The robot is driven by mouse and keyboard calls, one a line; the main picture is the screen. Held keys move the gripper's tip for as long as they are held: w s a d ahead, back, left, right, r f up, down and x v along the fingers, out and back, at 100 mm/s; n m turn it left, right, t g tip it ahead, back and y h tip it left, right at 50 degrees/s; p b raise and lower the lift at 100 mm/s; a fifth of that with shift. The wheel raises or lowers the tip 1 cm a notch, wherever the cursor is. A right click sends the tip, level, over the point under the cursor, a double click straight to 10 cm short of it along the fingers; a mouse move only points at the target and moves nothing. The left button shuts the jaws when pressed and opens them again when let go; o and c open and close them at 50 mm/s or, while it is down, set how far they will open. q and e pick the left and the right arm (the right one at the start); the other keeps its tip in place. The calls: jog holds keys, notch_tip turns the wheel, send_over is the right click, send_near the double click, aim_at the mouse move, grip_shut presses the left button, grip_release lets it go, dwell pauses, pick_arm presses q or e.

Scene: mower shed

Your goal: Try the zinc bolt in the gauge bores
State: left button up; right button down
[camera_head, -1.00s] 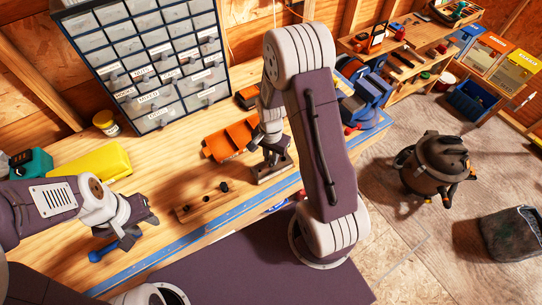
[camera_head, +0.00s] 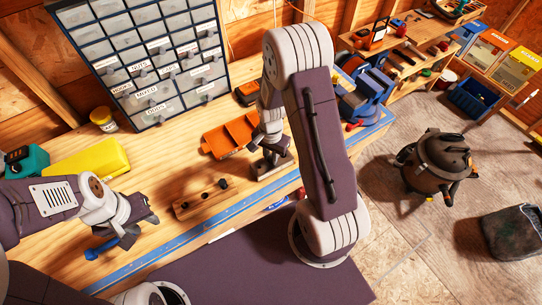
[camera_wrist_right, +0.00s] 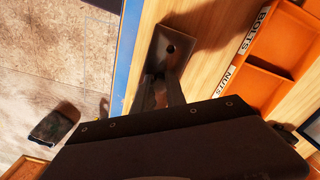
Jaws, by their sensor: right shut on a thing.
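A wooden strip (camera_head: 193,209) with a row of dark round bores lies on the bench between my two grippers. A small block (camera_head: 283,164) with one dark hole is below my right gripper (camera_head: 268,153); the block also shows in the right wrist view (camera_wrist_right: 158,48). My right gripper points down with its fingers (camera_wrist_right: 162,92) shut, close over that block. The zinc bolt is not distinct in either view; the fingers hide what they hold. My left gripper (camera_head: 143,222) hangs over the front left of the bench, away from the strip, and its jaw gap is unclear.
An orange tray (camera_head: 230,138) with compartments, labelled BOLTS and NUTS in the wrist view (camera_wrist_right: 262,62), stands behind the block. A drawer cabinet (camera_head: 150,60), yellow case (camera_head: 92,162) and yellow jar (camera_head: 103,120) stand further back. A blue-handled tool (camera_head: 100,249) lies under my left gripper.

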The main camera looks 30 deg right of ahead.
jog(key=c, duration=1.3)
grip_release()
notch_tip(320, 180, up, 9)
jog(key=shift+r+b, duration=0.1)
jog(key=shift+b, duration=0.45)
